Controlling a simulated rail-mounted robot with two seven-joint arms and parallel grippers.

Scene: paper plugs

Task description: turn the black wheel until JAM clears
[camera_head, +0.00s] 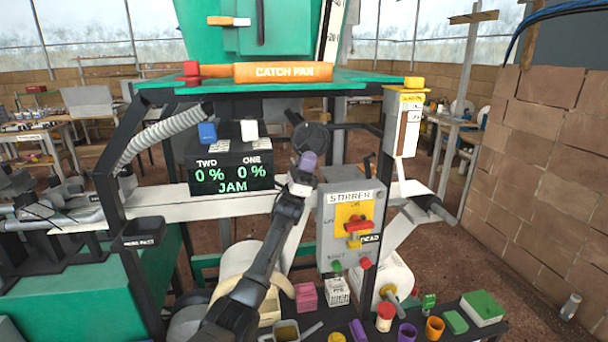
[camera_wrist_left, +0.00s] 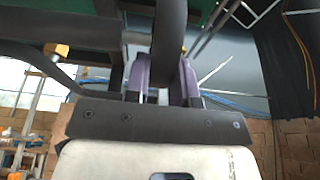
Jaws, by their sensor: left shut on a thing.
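The black wheel (camera_head: 312,134) is mounted at the middle of the green machine, under the catch pan. My left gripper (camera_head: 307,160) reaches up from below, its purple fingers at the lower edge of the wheel. In the left wrist view, the dark wheel rim (camera_wrist_left: 167,35) passes between the two purple fingers (camera_wrist_left: 163,78), which are shut on it. The black display (camera_head: 232,178) left of the wheel reads TWO 0 %, ONE 0 % and JAM in green. My right gripper is not in view.
A grey control box (camera_head: 349,222) with a red-and-yellow switch stands right of my left arm. The orange catch pan (camera_head: 283,72) is above the wheel. Cups and small boxes crowd a black shelf (camera_head: 483,329) below. A block wall (camera_head: 545,150) closes off the right.

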